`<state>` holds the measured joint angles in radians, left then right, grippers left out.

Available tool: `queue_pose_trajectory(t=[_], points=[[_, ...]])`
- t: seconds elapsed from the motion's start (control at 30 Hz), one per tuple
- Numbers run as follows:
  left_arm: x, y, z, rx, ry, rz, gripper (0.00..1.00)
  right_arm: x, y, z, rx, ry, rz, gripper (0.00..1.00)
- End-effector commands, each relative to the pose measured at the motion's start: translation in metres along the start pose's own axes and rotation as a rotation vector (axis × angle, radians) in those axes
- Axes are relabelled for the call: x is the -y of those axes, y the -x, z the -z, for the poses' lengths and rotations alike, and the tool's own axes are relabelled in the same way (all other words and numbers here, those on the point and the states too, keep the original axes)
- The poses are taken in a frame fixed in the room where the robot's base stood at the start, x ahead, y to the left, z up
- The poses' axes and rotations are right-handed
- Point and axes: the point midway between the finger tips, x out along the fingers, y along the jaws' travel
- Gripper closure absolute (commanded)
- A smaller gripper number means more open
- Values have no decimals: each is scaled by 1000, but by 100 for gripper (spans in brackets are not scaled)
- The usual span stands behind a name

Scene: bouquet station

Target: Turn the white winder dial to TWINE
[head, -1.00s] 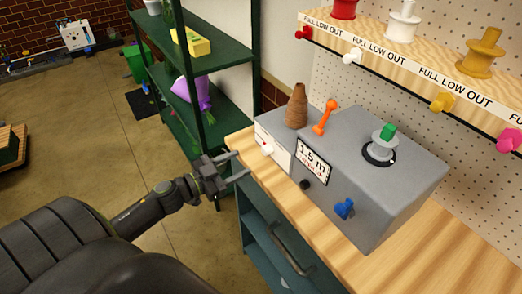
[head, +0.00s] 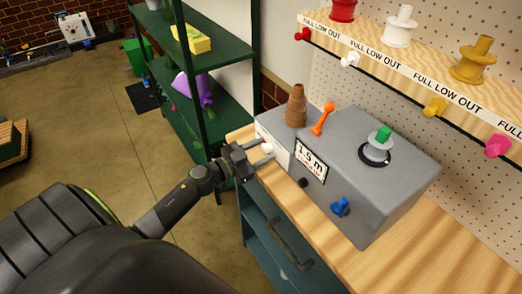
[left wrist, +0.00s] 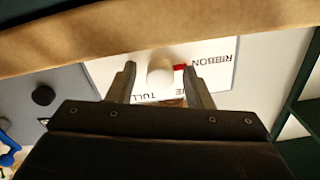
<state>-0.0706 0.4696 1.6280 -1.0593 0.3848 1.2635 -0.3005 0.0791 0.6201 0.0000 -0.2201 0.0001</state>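The white winder dial (left wrist: 160,71) is on a white label plate (left wrist: 215,55) on the end of the grey winder box (head: 385,190). In the left wrist view its red pointer is at the word RIBBON; TULLE is partly readable, and TWINE cannot be read. My left gripper (left wrist: 167,85) is open, with one finger on each side of the dial. A gap shows between the fingers and the dial. In the head view the left gripper (head: 268,154) is at the left end of the box, and the dial is small between its fingers. My right gripper is not in view.
The box stands on a wooden bench top (head: 315,232) with a blue-green cabinet below. An orange lever (head: 322,119), a brown cone (head: 296,106) and a blue knob (head: 340,207) are on or by the box. A dark green shelf (head: 215,125) stands close behind my left arm.

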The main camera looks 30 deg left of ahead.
Motion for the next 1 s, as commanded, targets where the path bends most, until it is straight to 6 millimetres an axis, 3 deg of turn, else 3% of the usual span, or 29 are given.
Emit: queue_pose_trajectory(t=[0.07,0.3,0.67,1.0], points=[[0,0,0,0,0,0,65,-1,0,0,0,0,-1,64],[0,0,0,0,0,0,96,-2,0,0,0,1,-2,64],[0,0,1,0,-57,0,96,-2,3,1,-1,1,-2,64],[0,0,1,0,-306,1,96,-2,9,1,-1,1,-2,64]])
